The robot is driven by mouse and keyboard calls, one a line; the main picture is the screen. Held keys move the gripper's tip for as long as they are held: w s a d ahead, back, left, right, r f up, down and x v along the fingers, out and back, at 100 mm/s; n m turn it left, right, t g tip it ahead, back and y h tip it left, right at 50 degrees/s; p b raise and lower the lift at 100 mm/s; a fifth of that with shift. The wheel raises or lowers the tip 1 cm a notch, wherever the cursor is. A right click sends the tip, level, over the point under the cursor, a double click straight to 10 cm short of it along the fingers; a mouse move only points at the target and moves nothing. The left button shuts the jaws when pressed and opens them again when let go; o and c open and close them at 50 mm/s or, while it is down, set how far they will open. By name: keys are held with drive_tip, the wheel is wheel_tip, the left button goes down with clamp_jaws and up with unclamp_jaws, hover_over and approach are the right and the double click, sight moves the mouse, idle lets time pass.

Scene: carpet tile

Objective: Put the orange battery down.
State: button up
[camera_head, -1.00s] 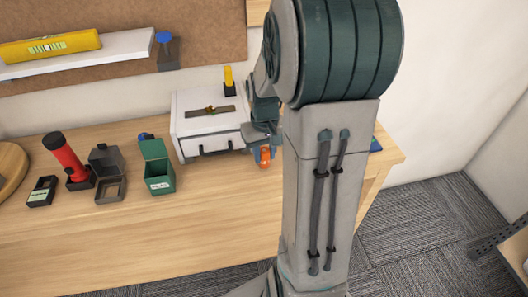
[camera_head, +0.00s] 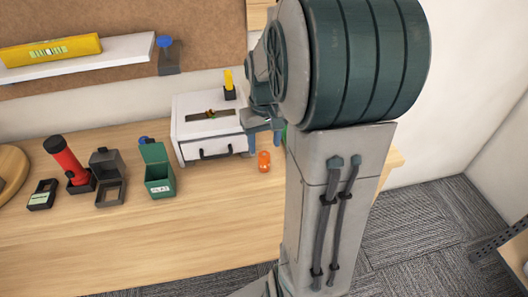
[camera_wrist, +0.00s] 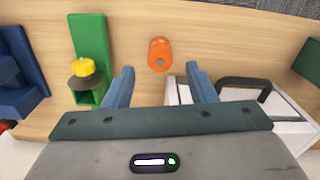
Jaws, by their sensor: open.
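The orange battery (camera_head: 264,161) stands on the wooden workbench (camera_head: 215,225), just in front of the right end of the white drawer box. It also shows in the wrist view (camera_wrist: 159,54), beyond the fingertips and apart from them. My gripper (camera_head: 263,137) is behind and above the battery, partly hidden by my arm. In the wrist view its two blue fingers (camera_wrist: 160,80) are spread wide with nothing between them.
The white drawer box (camera_head: 207,128) with a dark handle stands close to my gripper. A green open box (camera_head: 159,178), a grey open box (camera_head: 110,185) and a red flashlight (camera_head: 66,160) stand to the left. The bench front is clear.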

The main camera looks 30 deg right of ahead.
sight(264, 155)
wheel_tip(264, 155, up, 6)
drive_tip(key=s+a+f+n+t, duration=0.1)
drive_tip(key=s+a+t, duration=0.1)
drive_tip(key=s+a, duration=1)
drive_tip(key=shift+f+t, duration=0.4)
drive_tip(key=shift+a, duration=0.1)
drive_tip(key=shift+r+p, duration=0.7)
drive_tip(key=shift+p, duration=0.05)
